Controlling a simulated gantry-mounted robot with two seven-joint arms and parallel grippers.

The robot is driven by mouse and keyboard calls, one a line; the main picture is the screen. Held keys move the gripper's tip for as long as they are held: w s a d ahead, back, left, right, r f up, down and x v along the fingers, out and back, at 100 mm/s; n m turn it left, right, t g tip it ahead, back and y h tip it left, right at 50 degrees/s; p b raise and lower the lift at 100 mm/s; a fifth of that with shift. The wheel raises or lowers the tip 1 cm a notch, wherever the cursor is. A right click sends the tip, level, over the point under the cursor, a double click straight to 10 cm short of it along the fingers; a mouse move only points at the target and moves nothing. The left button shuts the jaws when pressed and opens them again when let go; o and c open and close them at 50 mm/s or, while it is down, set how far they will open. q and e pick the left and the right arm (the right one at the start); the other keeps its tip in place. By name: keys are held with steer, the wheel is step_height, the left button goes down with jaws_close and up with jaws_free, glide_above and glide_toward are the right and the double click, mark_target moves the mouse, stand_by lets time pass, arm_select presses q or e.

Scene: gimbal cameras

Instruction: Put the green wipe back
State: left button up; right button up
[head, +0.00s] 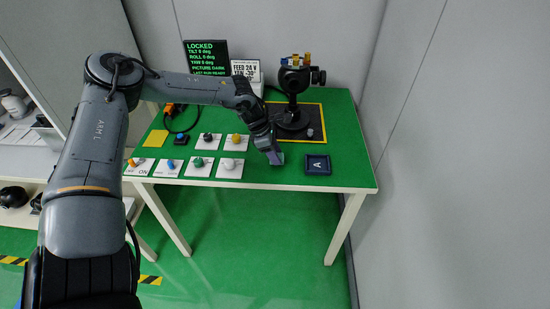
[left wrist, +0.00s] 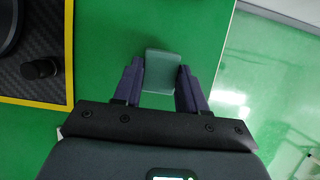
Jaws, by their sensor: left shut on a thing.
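The green wipe (left wrist: 162,70) is a small grey-green pad, seen in the left wrist view between the two dark purple fingers of my left gripper (left wrist: 158,88). The gripper is shut on it. In the head view my left gripper (head: 275,158) is low over the front part of the green table, to the left of the dark blue tray marked A (head: 317,165). The wipe cannot be made out clearly there. Whether it touches the table I cannot tell. My right gripper is not in view.
A black camera gimbal (head: 293,95) stands on a yellow-edged black mat (head: 316,122) behind the gripper. White cards with coloured knobs (head: 230,168) lie to the left. A yellow square (head: 155,138) lies at far left. Signs (head: 207,57) stand at the back.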

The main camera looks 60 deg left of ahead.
arm_select(q)
steer(key=shift+f, duration=0.85)
steer(key=shift+f+b, duration=0.15)
steer(key=shift+b, duration=0.2)
steer(key=o, duration=0.9)
steer(key=shift+o, duration=0.2)
